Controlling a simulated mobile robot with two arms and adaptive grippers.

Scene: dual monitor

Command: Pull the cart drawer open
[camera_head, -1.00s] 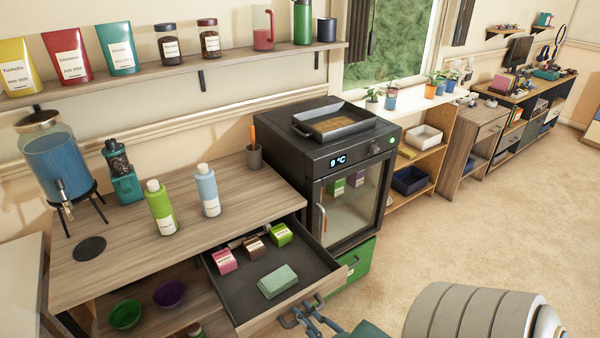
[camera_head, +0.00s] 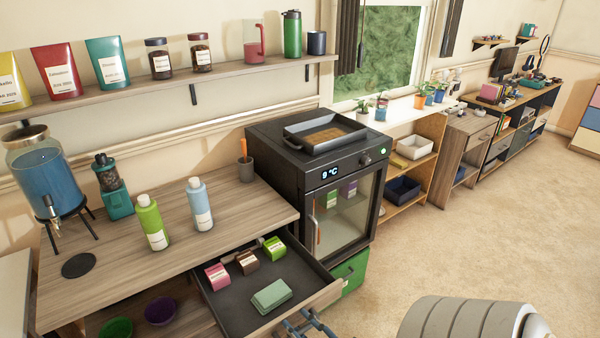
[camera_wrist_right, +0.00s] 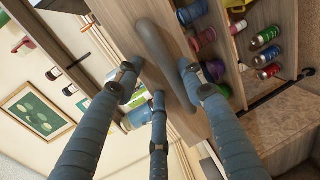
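The wooden drawer (camera_head: 315,297) stands pulled out from under the worktop. Inside lie a pink box (camera_head: 217,277), a brown box (camera_head: 246,262), a green box (camera_head: 274,248) and a pale green stack (camera_head: 271,296). My right gripper (camera_head: 305,322) is at the drawer's front, partly cut off by the bottom edge. In the right wrist view, the grey handle (camera_wrist_right: 162,55) on the wood front lies between the spread blue fingers of my right gripper (camera_wrist_right: 160,74). Gaps show beside the handle; contact is unclear. My left gripper is out of view.
Two bottles and a blue dispenser (camera_head: 50,180) stand on the worktop. Open carpet (camera_head: 470,240) lies to the right.

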